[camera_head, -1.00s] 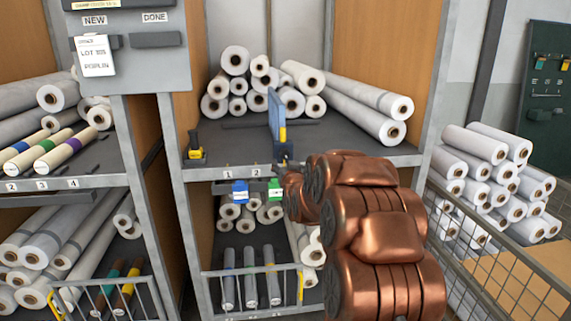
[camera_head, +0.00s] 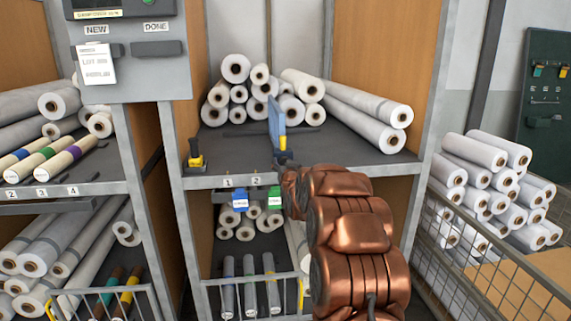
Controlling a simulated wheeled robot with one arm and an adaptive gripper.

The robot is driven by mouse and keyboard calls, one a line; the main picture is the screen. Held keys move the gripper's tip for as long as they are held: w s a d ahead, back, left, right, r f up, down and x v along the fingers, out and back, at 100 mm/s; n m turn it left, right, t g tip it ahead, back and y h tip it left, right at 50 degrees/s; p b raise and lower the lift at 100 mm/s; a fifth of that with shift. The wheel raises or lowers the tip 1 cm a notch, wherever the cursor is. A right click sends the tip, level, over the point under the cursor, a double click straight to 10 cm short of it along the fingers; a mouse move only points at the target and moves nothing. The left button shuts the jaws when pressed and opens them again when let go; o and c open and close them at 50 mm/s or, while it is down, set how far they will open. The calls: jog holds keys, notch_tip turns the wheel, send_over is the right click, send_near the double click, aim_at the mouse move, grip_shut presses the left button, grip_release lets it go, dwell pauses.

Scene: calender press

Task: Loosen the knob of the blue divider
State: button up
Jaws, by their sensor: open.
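The blue divider (camera_head: 276,118) is a thin upright blue plate on the middle shelf, in front of the rolls. Its yellow foot (camera_head: 282,140) stands near the shelf's front edge. My gripper (camera_head: 284,159) is a small dark shape at the end of my copper arm, right at the front of the divider's foot. It is open. The knob is not clear behind my gripper, and I cannot tell whether the fingers touch it.
A yellow and black fitting (camera_head: 195,153) stands at the shelf's left. White rolls (camera_head: 236,68) are stacked behind the divider. Blue (camera_head: 235,205) and green (camera_head: 274,200) tags hang below the shelf edge (camera_head: 215,182). A mesh fence (camera_head: 490,265) is at right.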

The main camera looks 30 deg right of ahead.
jog(key=shift+w+d+f, duration=0.1)
jog(key=shift+w+d, duration=0.05)
jog(key=shift+w, duration=0.2)
jog(key=shift+c, duration=0.2)
jog(key=c, duration=1.1)
